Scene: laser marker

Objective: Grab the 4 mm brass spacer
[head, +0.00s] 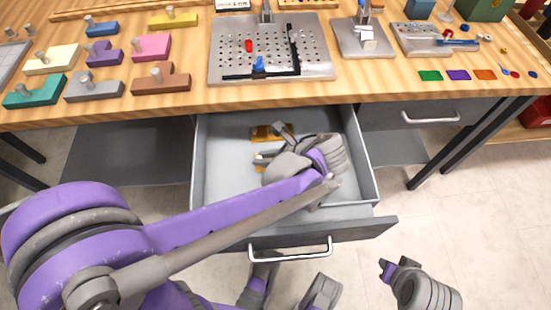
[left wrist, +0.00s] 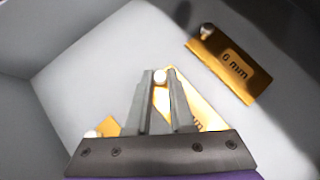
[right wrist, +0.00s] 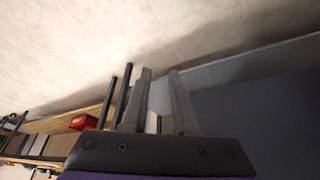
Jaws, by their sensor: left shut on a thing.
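My left gripper (head: 262,157) reaches down into the open drawer (head: 222,155). In the left wrist view its fingers (left wrist: 160,82) are shut on the round pale knob of a brass spacer (left wrist: 195,108). That spacer's label ends in "mm"; its number is hidden behind a finger. A second brass spacer (left wrist: 229,64), whose label looks like "6 mm", lies apart at upper right. A third brass piece (left wrist: 110,126) shows at lower left, mostly covered by my gripper. My right gripper (head: 388,268) hangs outside the drawer; its fingers (right wrist: 160,73) are apart and empty.
The drawer's side walls and its front panel (head: 380,232) surround my left gripper. The wooden worktop (head: 190,95) lies above and behind, with coloured blocks, a perforated plate (head: 225,50) and small parts. Open floor lies right of the drawer.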

